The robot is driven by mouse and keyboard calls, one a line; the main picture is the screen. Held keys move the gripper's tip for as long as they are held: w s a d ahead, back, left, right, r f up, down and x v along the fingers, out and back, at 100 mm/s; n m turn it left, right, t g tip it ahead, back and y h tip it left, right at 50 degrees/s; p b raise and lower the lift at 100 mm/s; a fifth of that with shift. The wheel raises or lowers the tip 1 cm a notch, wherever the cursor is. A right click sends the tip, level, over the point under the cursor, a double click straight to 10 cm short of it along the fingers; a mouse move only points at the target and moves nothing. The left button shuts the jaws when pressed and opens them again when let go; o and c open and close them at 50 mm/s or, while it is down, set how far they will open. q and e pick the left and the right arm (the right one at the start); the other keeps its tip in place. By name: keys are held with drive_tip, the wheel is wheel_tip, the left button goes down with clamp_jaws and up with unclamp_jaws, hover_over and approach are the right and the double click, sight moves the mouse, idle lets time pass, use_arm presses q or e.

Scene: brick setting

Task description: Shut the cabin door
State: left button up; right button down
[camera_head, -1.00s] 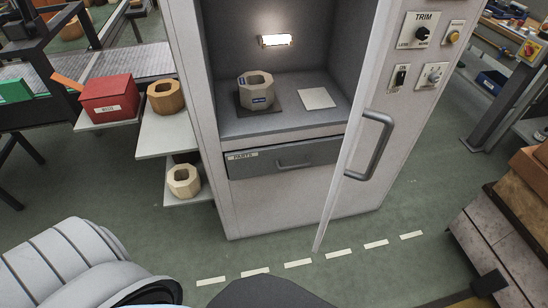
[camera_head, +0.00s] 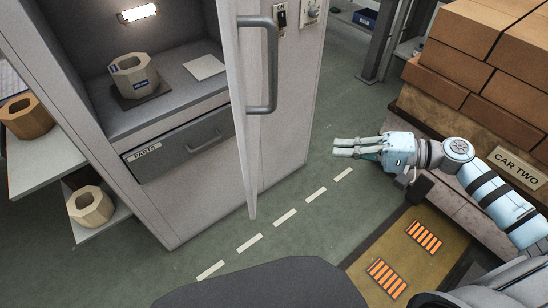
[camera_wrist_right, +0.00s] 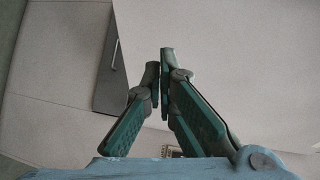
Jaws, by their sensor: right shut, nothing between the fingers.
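The cabin door (camera_head: 238,150) stands open on the tall pale cabinet and shows nearly edge-on in the head view. Its grey bar handle (camera_head: 268,65) sticks out to the right. Behind the door, the lit compartment and the drawer labelled PARTS (camera_head: 180,145) are partly visible. My right gripper (camera_head: 338,146) points left, to the right of the door and apart from it, over the floor. It is shut and empty. In the right wrist view its green-padded fingers (camera_wrist_right: 161,62) are in front of pale panels. My left gripper is not in view.
An octagonal grey block (camera_head: 134,76) sits on a dark pad in the compartment. Side shelves (camera_head: 40,175) at left hold ring-shaped blocks. Brown boxes (camera_head: 480,60) are stacked at right above a CAR TWO sign (camera_head: 518,167). Green floor with a dashed line lies between.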

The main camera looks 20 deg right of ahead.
sight(250, 142)
drive_tip(key=s+a+r+n+g+y, duration=0.2)
drive_tip(key=s+a+r+g+y, duration=0.25)
drive_tip(key=r, duration=0.45)
drive_tip(key=shift+t+h, duration=0.35)
drive_tip(key=shift+t, duration=0.3)
drive_tip(key=p+x, duration=0.1)
drive_tip(key=x, duration=1.2)
drive_tip(key=shift+s+r, duration=0.15)
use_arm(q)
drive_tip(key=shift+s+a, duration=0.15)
use_arm(e)
drive_tip(key=shift+a, duration=0.45)
